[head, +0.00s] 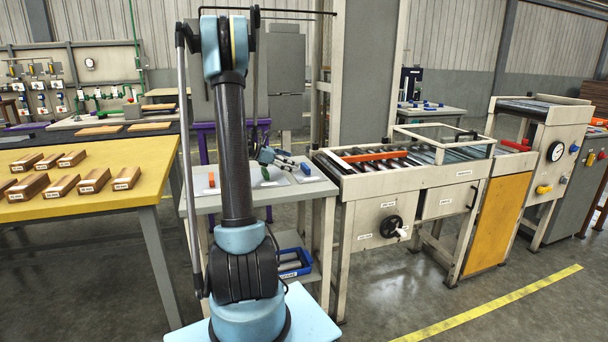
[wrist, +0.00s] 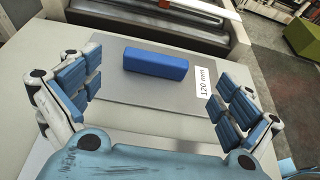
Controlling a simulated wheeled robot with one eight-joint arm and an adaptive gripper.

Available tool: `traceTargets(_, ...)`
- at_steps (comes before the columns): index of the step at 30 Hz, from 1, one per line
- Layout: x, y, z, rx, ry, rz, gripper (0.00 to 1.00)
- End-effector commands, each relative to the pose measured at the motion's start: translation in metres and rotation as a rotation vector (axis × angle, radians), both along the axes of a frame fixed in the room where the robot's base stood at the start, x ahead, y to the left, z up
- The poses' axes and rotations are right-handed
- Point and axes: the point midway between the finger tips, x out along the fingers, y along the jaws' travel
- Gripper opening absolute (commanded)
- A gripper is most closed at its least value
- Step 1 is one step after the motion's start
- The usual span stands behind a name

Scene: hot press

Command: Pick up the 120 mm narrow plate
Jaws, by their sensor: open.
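A flat grey plate (wrist: 140,103) with a white "120 mm" label (wrist: 202,82) lies on a light tabletop in the wrist view. A blue block (wrist: 156,69) sits on its upper middle. My gripper (wrist: 157,82) is open, with a finger on each side of the block and nothing between them. In the head view, my gripper (head: 284,160) is over the right part of a light grey table (head: 323,197), near a small blue piece (head: 305,168). I cannot tell the gripper's exact height above the plate.
An orange piece (head: 211,180) and a green piece (head: 265,173) sit on the same table. A roller machine (head: 380,185) stands close on the right. A yellow table (head: 85,210) with several labelled wooden blocks is on the left. A blue bin (head: 292,262) sits on the shelf below.

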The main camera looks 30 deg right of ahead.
Motion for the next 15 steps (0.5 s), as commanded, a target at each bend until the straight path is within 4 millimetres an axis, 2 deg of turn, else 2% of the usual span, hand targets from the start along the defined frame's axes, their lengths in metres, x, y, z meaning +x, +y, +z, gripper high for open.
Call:
traceTargets(8,-0.002,-0.013,-0.005,0.000,0.000,0.000,0.98)
traceTargets(15,-0.005,-0.040,-0.016,0.000,0.000,-0.002,0.98)
